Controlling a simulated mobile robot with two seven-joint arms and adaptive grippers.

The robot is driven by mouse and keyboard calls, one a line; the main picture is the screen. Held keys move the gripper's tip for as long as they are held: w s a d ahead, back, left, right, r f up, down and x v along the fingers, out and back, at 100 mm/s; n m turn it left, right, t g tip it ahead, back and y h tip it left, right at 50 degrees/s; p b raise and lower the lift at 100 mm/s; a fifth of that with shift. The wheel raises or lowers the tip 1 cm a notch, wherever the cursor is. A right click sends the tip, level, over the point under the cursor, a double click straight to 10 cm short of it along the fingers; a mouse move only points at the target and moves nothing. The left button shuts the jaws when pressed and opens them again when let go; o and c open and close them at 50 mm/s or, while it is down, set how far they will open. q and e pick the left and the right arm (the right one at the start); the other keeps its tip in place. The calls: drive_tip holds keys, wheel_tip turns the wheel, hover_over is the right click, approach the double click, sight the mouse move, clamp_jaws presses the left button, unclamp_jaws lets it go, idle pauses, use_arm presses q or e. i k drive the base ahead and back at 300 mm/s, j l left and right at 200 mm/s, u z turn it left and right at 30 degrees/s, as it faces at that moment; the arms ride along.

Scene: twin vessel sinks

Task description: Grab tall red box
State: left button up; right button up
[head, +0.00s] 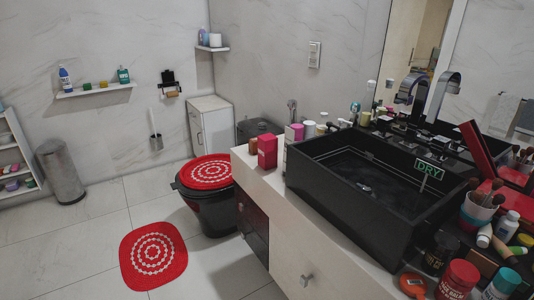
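A red box (267,151), taller than it is wide, stands upright near the left end of the vanity counter, to the left of the black sink. Its lettering is too small to read. Neither of my grippers is in view, and nothing touches the box.
The counter (262,179) has a narrow bare strip before the box. A brown bottle (253,146) stands beside it and a white bottle behind. The black vessel sink (375,180) fills the counter's middle. Jars and brushes crowd the right. A black toilet (210,210) stands left; the tiled floor is mostly clear.

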sight(267, 145)
drive_tip(key=i+j, duration=0.3)
drive_tip(key=i, duration=0.2)
drive_tip(key=i+j, duration=0.3)
drive_tip(key=i, duration=0.15)
